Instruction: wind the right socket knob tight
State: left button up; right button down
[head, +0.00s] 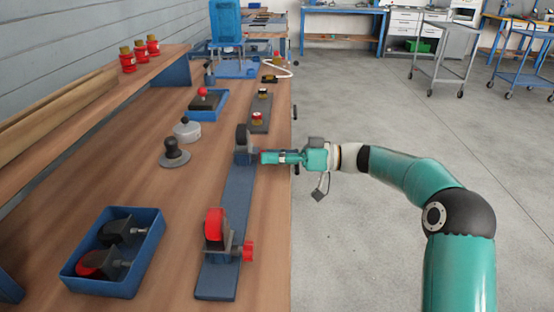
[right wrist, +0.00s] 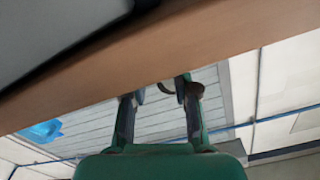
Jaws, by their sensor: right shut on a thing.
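A long blue rail (head: 236,205) lies on the workbench with a socket at each end. The near socket (head: 218,236) holds a red wheel (head: 215,224) and has a red knob (head: 248,250) on its right side. The far socket (head: 243,156) holds a dark wheel (head: 242,138). My right gripper (head: 268,157) reaches in from the right and is shut on a red knob at the far socket's right side; the fingers hide most of this knob. In the right wrist view, its fingers (right wrist: 160,91) stand close below the bench edge. My left gripper is not in view.
A blue tray (head: 137,283) with two casters lies at the near left. A dark knobbed weight (head: 173,153) and a grey lidded pot (head: 187,130) stand left of the rail. Red-topped items sit further back. The floor on the right is clear near the bench.

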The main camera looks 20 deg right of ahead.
jog(key=shift+s+a+m, duration=0.1)
jog(key=shift+a+m, duration=0.15)
jog(key=shift+m, duration=0.75)
jog(key=shift+f, duration=0.1)
jog(key=c, duration=0.9)
grip_release()
jog(key=shift+o, duration=0.2)
jog(key=shift+d, duration=0.1)
jog(key=shift+d, duration=0.1)
jog(key=shift+d, duration=0.25)
jog(key=v, duration=1.1)
jog(key=shift+d, duration=0.1)
